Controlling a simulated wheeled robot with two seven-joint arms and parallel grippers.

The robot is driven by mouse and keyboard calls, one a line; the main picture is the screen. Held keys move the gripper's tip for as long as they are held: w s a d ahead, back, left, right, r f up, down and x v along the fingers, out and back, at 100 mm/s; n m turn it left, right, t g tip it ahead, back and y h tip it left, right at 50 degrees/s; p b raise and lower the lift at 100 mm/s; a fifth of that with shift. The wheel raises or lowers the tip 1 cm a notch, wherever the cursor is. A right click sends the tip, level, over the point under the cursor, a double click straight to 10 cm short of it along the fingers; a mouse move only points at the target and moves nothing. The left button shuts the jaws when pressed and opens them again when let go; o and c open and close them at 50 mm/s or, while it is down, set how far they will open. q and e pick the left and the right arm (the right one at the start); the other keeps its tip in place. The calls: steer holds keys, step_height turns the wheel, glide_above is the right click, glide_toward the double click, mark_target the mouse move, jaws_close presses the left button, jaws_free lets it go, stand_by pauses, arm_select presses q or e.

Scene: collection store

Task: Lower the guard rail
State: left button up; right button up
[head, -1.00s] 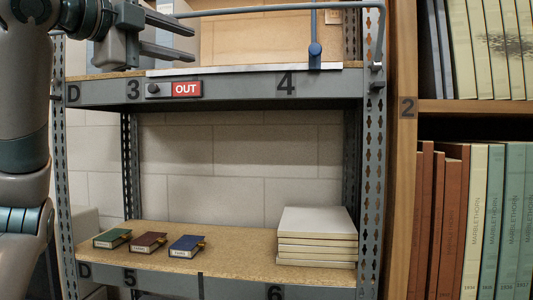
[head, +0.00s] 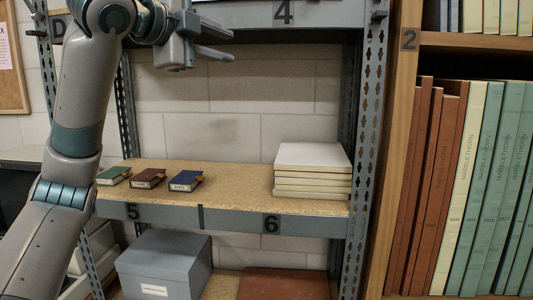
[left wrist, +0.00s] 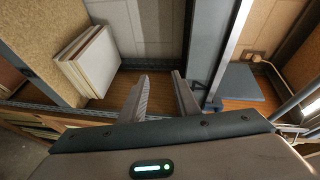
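The guard rail's long bar is outside the head view; only what looks like its right end bracket (head: 379,12) shows at the top of the right post. In the left wrist view thin grey bars (left wrist: 293,104) at the right edge may be part of the rail, but I cannot be sure. My left gripper (head: 226,46) is open and empty at the front of the upper shelf edge (head: 283,14), left of the 4. In the left wrist view its fingers (left wrist: 163,90) are spread with nothing between them. My right gripper is out of view.
A grey box (head: 165,265) stands below. A wooden bookcase (head: 408,150) with tall books borders the right post. The space between the shelves is mostly empty.

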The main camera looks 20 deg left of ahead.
arm_select(q)
steer(key=w+d+f+n+g, duration=0.1)
steer(key=w+d+f, duration=0.1)
steer(key=f, duration=0.8)
steer(key=w+d+f+n+g, duration=0.1)
steer(key=w+d+f, duration=0.1)
steer(key=f, duration=0.7)
steer(key=w+d+f+n+g, duration=0.1)
steer(key=w+f, duration=0.3)
steer(key=f, duration=0.6)
steer(key=shift+d+f, duration=0.35)
steer(key=shift+d, duration=0.4)
